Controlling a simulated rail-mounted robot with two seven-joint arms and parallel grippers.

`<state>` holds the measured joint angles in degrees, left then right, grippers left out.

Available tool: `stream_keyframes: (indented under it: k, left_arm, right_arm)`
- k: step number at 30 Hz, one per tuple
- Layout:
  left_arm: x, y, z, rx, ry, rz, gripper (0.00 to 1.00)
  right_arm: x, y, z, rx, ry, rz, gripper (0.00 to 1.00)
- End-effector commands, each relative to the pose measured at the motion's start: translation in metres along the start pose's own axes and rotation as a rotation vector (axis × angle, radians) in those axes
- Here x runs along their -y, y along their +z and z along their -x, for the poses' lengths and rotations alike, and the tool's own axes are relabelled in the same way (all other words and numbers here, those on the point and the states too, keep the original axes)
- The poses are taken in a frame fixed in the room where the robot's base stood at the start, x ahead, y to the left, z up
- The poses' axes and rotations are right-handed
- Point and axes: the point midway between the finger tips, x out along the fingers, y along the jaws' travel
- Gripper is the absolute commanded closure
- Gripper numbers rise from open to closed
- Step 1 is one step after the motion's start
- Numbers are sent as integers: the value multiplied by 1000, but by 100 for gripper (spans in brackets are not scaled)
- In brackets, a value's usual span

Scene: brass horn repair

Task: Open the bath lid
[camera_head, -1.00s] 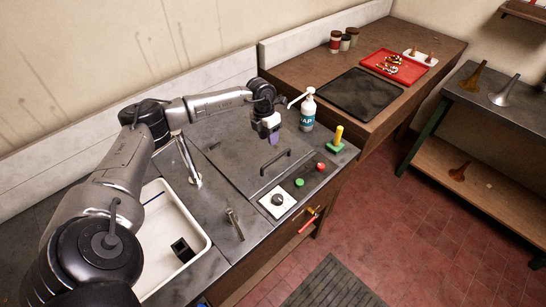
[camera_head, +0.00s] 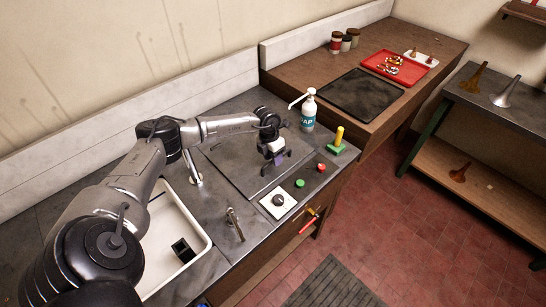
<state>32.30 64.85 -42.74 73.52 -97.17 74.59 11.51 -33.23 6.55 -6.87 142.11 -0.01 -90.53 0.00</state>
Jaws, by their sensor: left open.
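The bath lid (camera_head: 237,172) is a flat grey metal panel lying level in the counter, and it looks closed. Its dark bar handle stands near the lid's front right edge and is mostly hidden by my left gripper (camera_head: 276,166). My left gripper points down over the handle with its fingers open. I cannot tell whether the fingers touch the handle or stand around it. My right gripper is not in view.
A control strip beside the lid carries a white dial plate (camera_head: 278,203), a green button (camera_head: 300,183) and a red button (camera_head: 321,167). A soap bottle (camera_head: 308,112) and a yellow-handled tool on a green base (camera_head: 338,140) stand behind. A white sink (camera_head: 184,240) lies left.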

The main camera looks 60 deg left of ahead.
Motion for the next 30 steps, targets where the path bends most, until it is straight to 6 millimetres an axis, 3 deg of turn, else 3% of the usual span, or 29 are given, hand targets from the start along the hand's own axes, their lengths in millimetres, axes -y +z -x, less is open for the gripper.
stream_keyframes:
  k: [2, 14, 30]
  left_arm:
    - [0, 0, 0, 0, 0, 0, 62]
    - [0, 0, 0, 0, 0, 0, 100]
    - [5, 5, 7, 1, -31, -9, 100]
  right_arm:
    - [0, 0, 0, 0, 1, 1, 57]
    - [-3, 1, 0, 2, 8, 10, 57]
    - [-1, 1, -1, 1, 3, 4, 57]
